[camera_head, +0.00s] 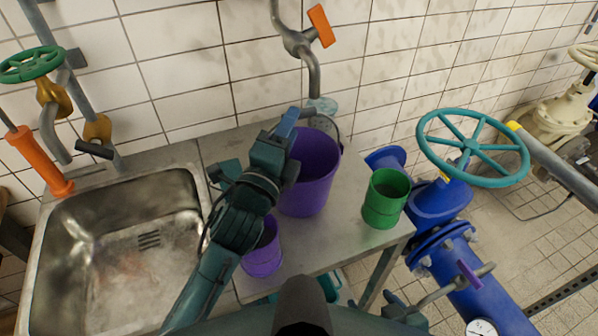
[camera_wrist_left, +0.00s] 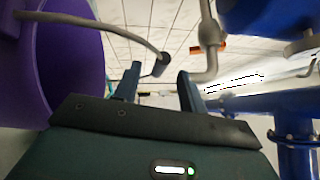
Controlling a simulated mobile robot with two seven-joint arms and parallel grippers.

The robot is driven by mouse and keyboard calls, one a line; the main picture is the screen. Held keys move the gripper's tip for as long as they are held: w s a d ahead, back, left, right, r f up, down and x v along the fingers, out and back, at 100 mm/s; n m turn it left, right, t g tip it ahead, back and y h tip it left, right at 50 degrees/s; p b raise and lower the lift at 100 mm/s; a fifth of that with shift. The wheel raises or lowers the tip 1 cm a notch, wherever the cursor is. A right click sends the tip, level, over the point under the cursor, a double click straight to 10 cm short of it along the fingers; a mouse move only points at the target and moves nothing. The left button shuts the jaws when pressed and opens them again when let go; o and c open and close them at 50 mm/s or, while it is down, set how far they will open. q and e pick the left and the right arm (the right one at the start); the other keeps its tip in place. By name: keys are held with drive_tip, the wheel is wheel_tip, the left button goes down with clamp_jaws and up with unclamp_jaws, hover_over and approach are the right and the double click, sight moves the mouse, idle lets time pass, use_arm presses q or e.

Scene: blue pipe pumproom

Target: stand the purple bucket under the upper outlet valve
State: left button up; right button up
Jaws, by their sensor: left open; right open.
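The purple bucket (camera_head: 310,180) stands upright on the grey counter, and its wall fills the left of the left wrist view (camera_wrist_left: 70,60). Its wire handle with a dark grip (camera_wrist_left: 161,65) is raised. The upper outlet valve (camera_head: 298,42) has an orange lever, and its pipe ends just above and behind the bucket's rim. I cannot tell if the mouth is over the opening. My right gripper (camera_head: 402,306) is open, low at the right.
A green container (camera_head: 385,198) stands right of the bucket, and a small purple cup (camera_head: 262,250) in front-left. A steel sink (camera_head: 100,275) lies left. Blue pipework with a teal handwheel (camera_head: 472,148) rises on the right. The tiled wall is behind.

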use_arm(q)
drive_tip(key=x, duration=0.4)
drive_tip(key=shift+w+d+p, duration=0.15)
drive_tip(key=shift+w+p, duration=0.1)
drive_tip(key=shift+p, duration=0.15)
clamp_jaws()
drive_tip(key=shift+r, duration=0.1)
